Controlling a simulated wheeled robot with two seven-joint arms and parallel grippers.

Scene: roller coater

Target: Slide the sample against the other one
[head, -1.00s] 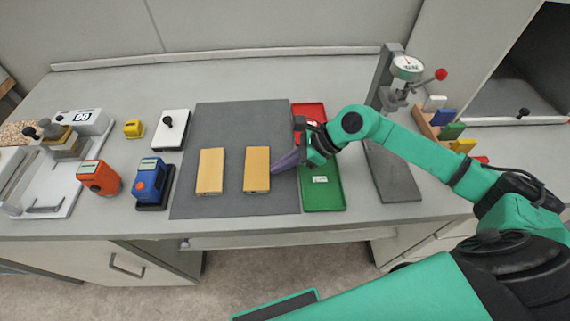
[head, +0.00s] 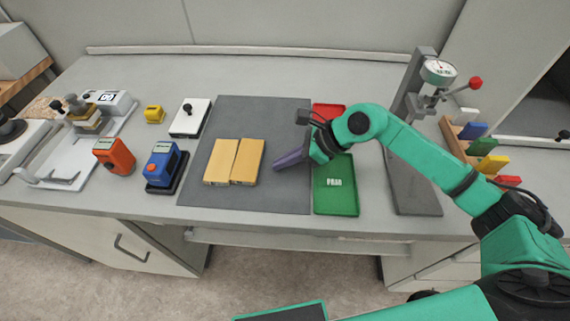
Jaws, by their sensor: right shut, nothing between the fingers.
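Two tan wooden samples lie side by side on the dark grey mat (head: 285,115). The left sample (head: 221,161) and the right sample (head: 247,162) sit long side to long side, with no clear gap between them. My right gripper (head: 277,167) is shut and empty, low over the mat. Its purple-grey fingers point left, a short way right of the right sample and apart from it. My left gripper is not in view.
A green tray (head: 336,196) and a red tray (head: 329,111) lie right of the mat, partly under my right arm. A gauge stand (head: 414,180) is further right. Blue (head: 164,163) and orange (head: 114,157) devices stand left of the mat.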

